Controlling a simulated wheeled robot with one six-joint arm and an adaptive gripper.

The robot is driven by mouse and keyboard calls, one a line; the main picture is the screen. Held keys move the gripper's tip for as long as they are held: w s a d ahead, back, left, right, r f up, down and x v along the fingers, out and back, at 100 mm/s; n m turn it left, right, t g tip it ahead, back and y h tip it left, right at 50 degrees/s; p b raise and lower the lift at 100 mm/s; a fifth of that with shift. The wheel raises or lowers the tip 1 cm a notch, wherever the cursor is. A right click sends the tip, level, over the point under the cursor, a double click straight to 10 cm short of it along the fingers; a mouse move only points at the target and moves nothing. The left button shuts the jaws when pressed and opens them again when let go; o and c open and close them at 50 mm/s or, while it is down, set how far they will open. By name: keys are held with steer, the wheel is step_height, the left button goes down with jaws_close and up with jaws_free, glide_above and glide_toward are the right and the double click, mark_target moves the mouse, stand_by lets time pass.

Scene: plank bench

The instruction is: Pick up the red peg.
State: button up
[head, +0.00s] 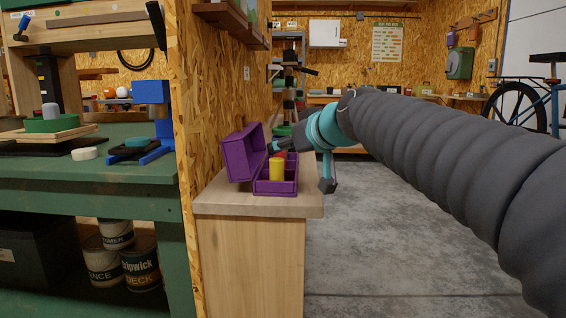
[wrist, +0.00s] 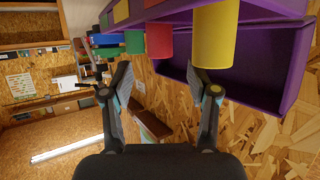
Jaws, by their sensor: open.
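The red peg (wrist: 159,41) stands in a row of coloured pegs in a purple case (wrist: 175,14). In the head view only a little of the red peg (head: 281,154) shows behind the yellow peg (head: 276,169). My gripper (wrist: 163,76) is open and empty. In the wrist view its fingertips lie on either side of the red peg's line, with the peg past the tips. I cannot tell how much gap is left. In the head view my gripper (head: 272,147) is beside the case (head: 275,188), partly hidden by the pegs and the lid.
The case's purple lid (head: 243,153) stands open beside the pegs. The yellow peg (wrist: 215,36) and green peg (wrist: 134,42) flank the red one; a blue peg (wrist: 104,40) is farther left. The case sits on a wooden cabinet (head: 235,198) against a chipboard wall (head: 218,90).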

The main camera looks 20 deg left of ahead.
steer(key=x, duration=0.4)
steer(key=shift+w+a+f, duration=0.15)
steer(key=shift+a+f, duration=0.05)
steer(key=shift+f, duration=0.05)
steer(key=c, duration=1.1)
steer(key=shift+o, duration=0.2)
